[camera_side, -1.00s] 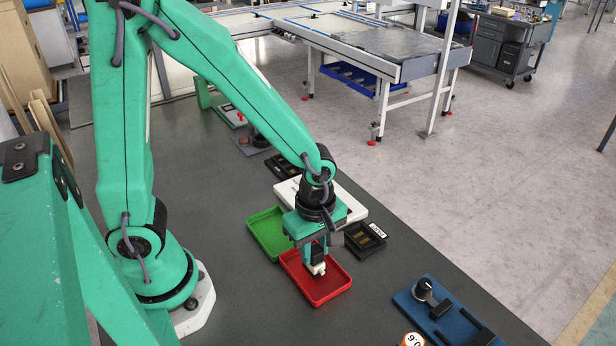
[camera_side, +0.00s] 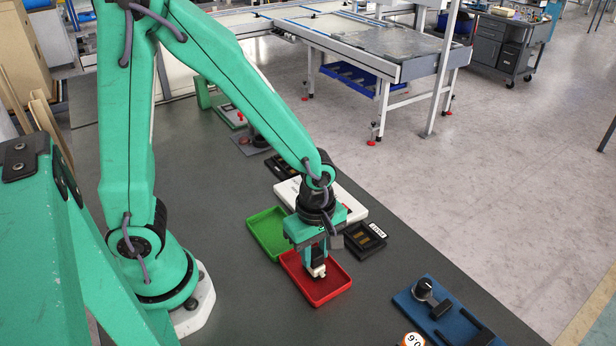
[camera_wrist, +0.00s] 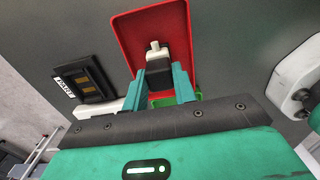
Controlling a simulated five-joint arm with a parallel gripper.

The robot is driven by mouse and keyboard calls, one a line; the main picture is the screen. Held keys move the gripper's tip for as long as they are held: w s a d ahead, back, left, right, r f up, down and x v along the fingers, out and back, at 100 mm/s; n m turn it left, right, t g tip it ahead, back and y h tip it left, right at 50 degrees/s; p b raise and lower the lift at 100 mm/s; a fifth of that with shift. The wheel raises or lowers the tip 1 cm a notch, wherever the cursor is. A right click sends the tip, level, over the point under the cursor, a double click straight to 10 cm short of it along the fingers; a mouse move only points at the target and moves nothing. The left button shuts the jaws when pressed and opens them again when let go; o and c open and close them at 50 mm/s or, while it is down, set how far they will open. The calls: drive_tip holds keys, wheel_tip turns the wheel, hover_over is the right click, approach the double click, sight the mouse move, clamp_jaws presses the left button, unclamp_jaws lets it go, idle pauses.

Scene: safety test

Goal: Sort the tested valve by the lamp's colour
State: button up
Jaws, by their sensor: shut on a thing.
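My gripper (camera_side: 317,262) points down over the red tray (camera_side: 338,284). It is shut on the valve (camera_side: 319,271), a small dark body with a whitish end. In the wrist view the valve (camera_wrist: 155,57) shows between the two teal fingers (camera_wrist: 161,82), with the red tray (camera_wrist: 126,32) behind it. I cannot tell whether the valve touches the tray floor. The green tray (camera_side: 262,228) lies beside the red one, to its upper left, and looks empty where it shows. I cannot make out a lit test lamp in either view.
A white box (camera_side: 350,203) stands behind my gripper. A black labelled tray (camera_side: 366,239) is to its right. A blue fixture (camera_side: 437,312) with a black knob sits lower right, near a round orange-and-white piece (camera_side: 413,340). Grey bench is clear left of the trays.

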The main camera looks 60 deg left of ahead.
drive_tip(key=shift+f, duration=0.25)
drive_tip(key=o, duration=1.1)
drive_tip(key=shift+r, duration=0.15)
drive_tip(key=shift+r, duration=3.35)
drive_tip(key=shift+r, duration=0.1)
